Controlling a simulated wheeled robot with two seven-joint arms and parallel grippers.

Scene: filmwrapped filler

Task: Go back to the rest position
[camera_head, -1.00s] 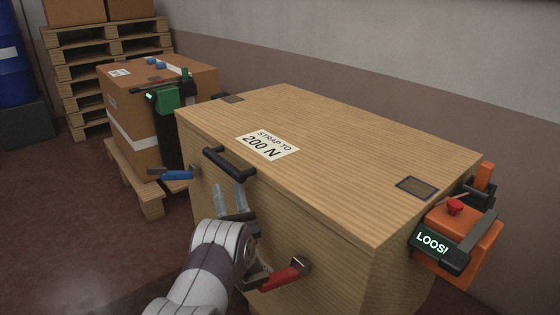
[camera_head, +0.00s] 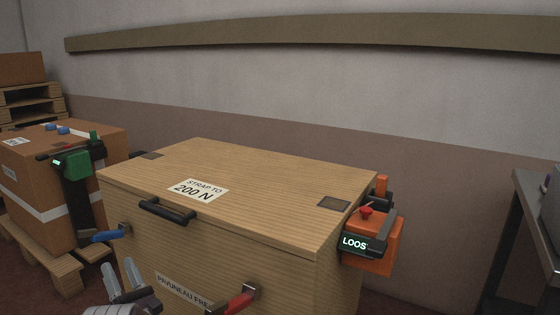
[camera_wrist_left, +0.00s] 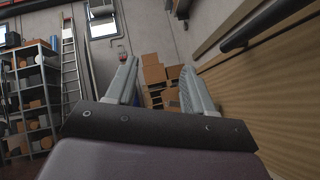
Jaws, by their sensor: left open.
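My left gripper (camera_head: 120,266) shows at the bottom left of the head view, in front of the wooden crate's front face. Its two fingers are apart with nothing between them. In the left wrist view the open fingers (camera_wrist_left: 155,68) point into the room, with the crate's side along the right. The wooden crate (camera_head: 260,190) has a closed lid with a "STRAP TO 200 N" label (camera_head: 198,189) and a black handle (camera_head: 166,212). My right gripper is not in view.
A blue lever (camera_head: 108,236) and a red lever (camera_head: 236,303) stick out of the crate's front. An orange device (camera_head: 375,245) reading "LOOS" hangs at its right end. A strapped carton (camera_head: 30,175) stands on a pallet at left. A grey table (camera_head: 530,190) is at right.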

